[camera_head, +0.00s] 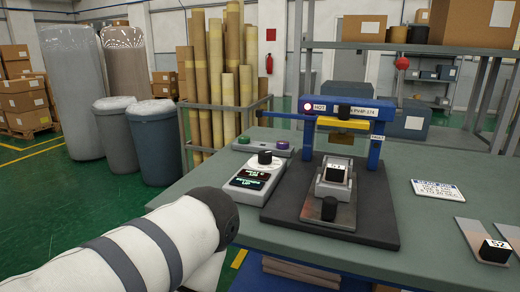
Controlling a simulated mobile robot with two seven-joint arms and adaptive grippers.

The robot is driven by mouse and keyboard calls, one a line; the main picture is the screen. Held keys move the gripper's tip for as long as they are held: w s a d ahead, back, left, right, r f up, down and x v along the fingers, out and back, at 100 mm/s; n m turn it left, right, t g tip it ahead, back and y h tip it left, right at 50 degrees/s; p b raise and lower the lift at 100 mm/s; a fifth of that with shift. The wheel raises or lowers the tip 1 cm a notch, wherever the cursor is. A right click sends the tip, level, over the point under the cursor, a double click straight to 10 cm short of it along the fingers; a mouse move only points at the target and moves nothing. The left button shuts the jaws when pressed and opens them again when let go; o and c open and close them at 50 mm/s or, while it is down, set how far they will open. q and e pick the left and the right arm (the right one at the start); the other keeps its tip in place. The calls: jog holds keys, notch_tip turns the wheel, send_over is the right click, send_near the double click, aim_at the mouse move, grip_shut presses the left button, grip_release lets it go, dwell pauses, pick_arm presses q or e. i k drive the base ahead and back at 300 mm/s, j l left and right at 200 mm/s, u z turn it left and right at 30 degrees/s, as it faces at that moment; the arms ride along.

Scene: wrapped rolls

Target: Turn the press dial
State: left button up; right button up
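The press (348,115), with a blue frame and a yellow crossbar, stands on a dark base plate on the green-grey table. My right gripper is not in view.
A block marked 52 (495,251) sits on a plate at the right table edge. A white label card (438,190) lies right of the press. A grey box with coloured buttons (262,143) is behind the control box. Bare tabletop (425,228) lies right of the press.

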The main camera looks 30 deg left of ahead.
aim_at(264, 157)
jog(key=j+z, duration=0.2)
jog(key=j, duration=0.5)
jog(key=j+z, duration=0.2)
jog(key=j, duration=0.5)
jog(key=j+z, duration=0.2)
jog(key=j, duration=0.55)
jog(key=k+j+z, duration=0.15)
jog(key=j, duration=0.5)
